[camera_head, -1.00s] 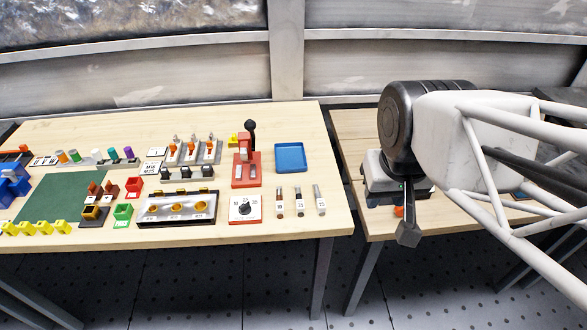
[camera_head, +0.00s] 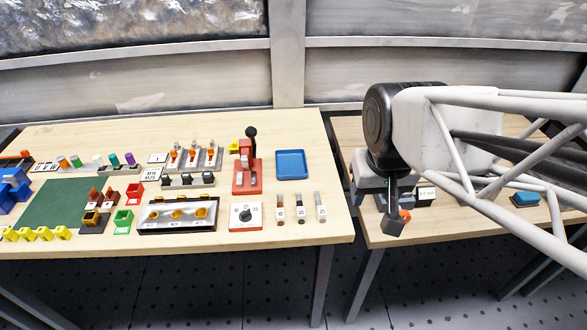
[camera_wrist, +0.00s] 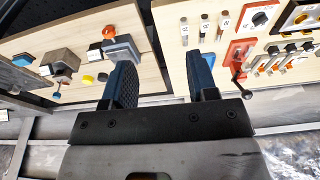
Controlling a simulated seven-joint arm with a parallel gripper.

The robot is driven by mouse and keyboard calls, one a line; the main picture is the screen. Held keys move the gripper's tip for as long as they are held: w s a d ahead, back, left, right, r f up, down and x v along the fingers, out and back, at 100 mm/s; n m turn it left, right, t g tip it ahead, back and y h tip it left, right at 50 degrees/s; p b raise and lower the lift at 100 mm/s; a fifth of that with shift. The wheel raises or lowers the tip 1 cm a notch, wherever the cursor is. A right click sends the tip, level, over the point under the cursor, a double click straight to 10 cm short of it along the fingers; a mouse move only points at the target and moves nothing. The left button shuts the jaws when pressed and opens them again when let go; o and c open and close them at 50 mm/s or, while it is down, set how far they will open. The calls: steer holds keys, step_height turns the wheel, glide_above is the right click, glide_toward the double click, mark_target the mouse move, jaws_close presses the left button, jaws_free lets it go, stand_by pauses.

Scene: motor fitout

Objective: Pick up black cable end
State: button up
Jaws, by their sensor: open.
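My gripper (camera_head: 393,212) hangs over the left part of the right-hand table, fingers down, seen side-on in the head view. In the wrist view my gripper (camera_wrist: 160,85) shows two dark ribbed fingers set well apart, with nothing between them. I cannot clearly make out a black cable end in either view. A grey unit (camera_head: 368,170) on the right-hand table is partly hidden behind my gripper. An orange round part (camera_head: 405,215) sits beside the fingertips; the wrist view also shows it (camera_wrist: 109,32), near a grey block (camera_wrist: 122,48).
The left table holds a blue tray (camera_head: 291,164), a red press (camera_head: 246,176), a dial plate (camera_head: 245,216) and several labelled pieces. A gap separates the tables. A blue-topped block (camera_head: 525,199) lies farther right. My arm covers much of the right-hand table.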

steer(key=w+a+f+g, duration=0.1)
steer(key=w+a+f, duration=0.4)
steer(key=w+f, duration=0.45)
steer(key=g, duration=0.1)
glide_above(301, 208)
step_height(301, 208, down, 7)
steer(key=shift+f, duration=0.25)
steer(key=shift+f, duration=0.15)
steer(key=shift+f, duration=1.15)
steer(key=shift+f, duration=0.15)
steer(key=shift+f, duration=2.5)
